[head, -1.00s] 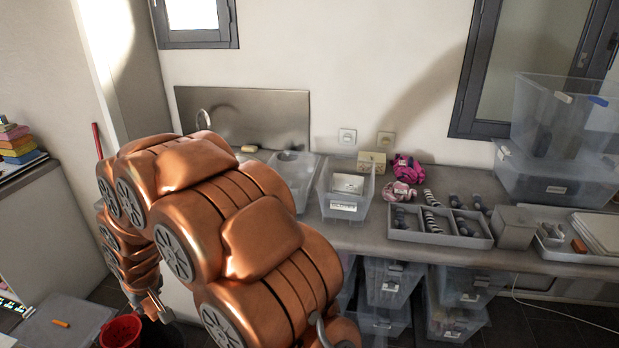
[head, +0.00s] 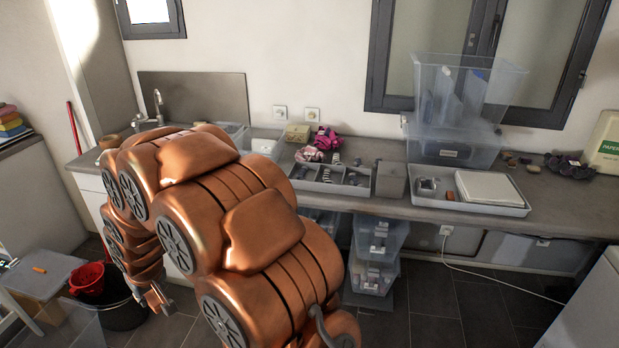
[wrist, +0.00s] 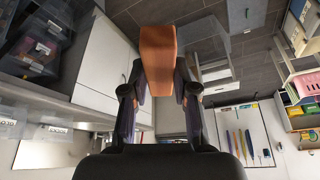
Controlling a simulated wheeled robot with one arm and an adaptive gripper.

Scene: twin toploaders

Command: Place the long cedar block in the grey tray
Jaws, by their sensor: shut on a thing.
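In the wrist view my gripper (wrist: 158,98) is shut on a long orange-brown block, the cedar block (wrist: 158,52). The block sticks out beyond the two dark fingers, above the floor. In the head view my copper arm hides much of the left and middle, and I cannot make out the held block clearly. A shallow grey tray (head: 425,203) stands on the counter at the right, well away from my arm. It holds a white flat box, a small grey item and a small reddish piece. A second grey tray (head: 318,187), with compartments, stands left of it.
A grey box (head: 390,180) stands between the trays. Stacked clear bins (head: 455,135) stand behind the right tray. The floor (head: 440,300) below the counter is open at right.

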